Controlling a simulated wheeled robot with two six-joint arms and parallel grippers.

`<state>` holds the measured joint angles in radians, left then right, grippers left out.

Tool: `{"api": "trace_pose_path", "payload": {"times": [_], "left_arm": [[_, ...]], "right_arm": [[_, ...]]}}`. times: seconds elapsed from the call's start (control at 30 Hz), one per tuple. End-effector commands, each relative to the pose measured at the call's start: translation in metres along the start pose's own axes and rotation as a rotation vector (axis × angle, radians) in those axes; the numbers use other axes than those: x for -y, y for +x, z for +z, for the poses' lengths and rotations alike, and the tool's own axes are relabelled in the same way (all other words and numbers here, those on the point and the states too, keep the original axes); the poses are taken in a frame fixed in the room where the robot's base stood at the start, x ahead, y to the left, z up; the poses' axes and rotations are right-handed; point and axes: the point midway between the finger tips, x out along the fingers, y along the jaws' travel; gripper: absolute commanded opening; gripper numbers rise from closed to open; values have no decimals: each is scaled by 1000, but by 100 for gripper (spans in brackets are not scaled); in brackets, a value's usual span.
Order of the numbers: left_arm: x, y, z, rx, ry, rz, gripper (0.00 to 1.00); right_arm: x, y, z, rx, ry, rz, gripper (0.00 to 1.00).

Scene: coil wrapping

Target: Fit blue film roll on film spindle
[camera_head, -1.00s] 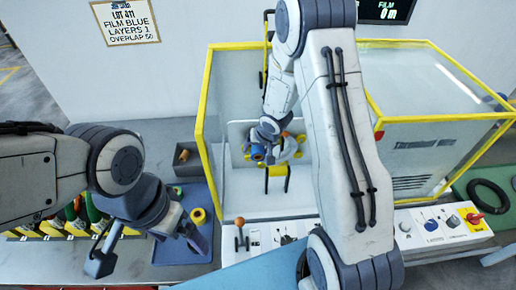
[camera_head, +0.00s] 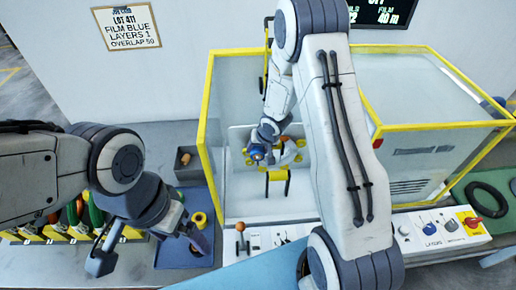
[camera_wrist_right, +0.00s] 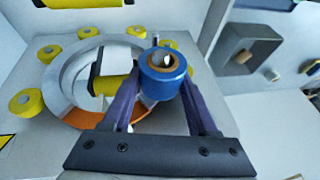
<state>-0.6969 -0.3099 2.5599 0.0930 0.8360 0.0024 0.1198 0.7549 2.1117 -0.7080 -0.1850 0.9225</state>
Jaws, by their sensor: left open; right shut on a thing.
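The blue film roll (camera_wrist_right: 165,82) has a brown core and sits between the fingers of my right gripper (camera_wrist_right: 160,92), which is shut on it. A pale tip shows inside the core, which looks like the film spindle (camera_wrist_right: 164,59); most of it is hidden by the roll. The roll also shows small in the head view (camera_head: 257,153), inside the yellow-framed machine in front of its ring. My left gripper (camera_head: 148,250) is open and empty, low at the left over the bench, far from the roll.
A white and orange ring (camera_wrist_right: 62,72) with several yellow rollers lies close behind the roll. Yellow frame bars (camera_head: 205,160) surround the work area. A black coil (camera_head: 487,199) lies on a green mat.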

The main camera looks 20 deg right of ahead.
Motion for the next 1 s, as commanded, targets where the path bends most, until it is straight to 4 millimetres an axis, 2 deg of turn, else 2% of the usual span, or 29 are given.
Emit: {"api": "trace_pose_path", "payload": {"times": [0.17,0.2,0.27,0.57,0.67,0.77,1.0], "left_arm": [[0,0,0,0,0,0,94],[0,0,0,0,0,0,94],[0,0,0,0,0,0,94],[0,0,0,0,0,0,94],[0,-2,0,0,0,0,94],[-1,-8,0,0,0,0,94],[-2,-31,-2,0,1,0,94]], "right_arm": [[2,-1,-5,-14,-1,-10,4],[1,-1,-5,-14,0,-10,71],[0,-1,-5,-14,0,-9,94],[-2,-1,-3,-9,2,-4,94],[-1,-8,-3,-9,1,-4,94],[-1,-22,-4,-10,2,-4,94],[0,-73,-5,-10,1,-5,94]]}}
